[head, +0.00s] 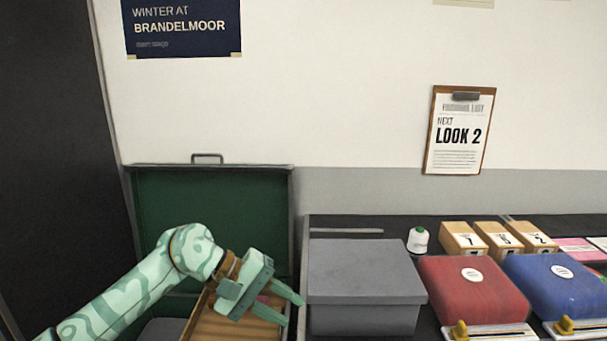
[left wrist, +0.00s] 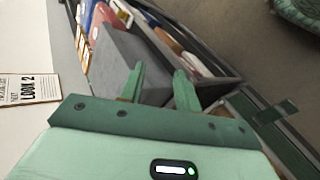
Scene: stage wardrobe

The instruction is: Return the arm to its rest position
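My left arm, pale green with darker patches, reaches in from the lower left in the head view. Its gripper (head: 294,312) is open, with its fingers apart and nothing seen between them. It is over the right part of an open green case and just left of a grey lidded box (head: 365,284). In the left wrist view the two fingers (left wrist: 159,72) are also spread, with the grey box (left wrist: 130,62) beyond them. My right gripper is in neither view.
The green case (head: 210,215) has its lid raised against the wall; a wooden tray (head: 220,325) shows under my gripper. Right of the grey box are a white-and-green bobbin-like item (head: 418,240), a red box (head: 470,290), a blue box (head: 560,285) and numbered boxes (head: 463,240).

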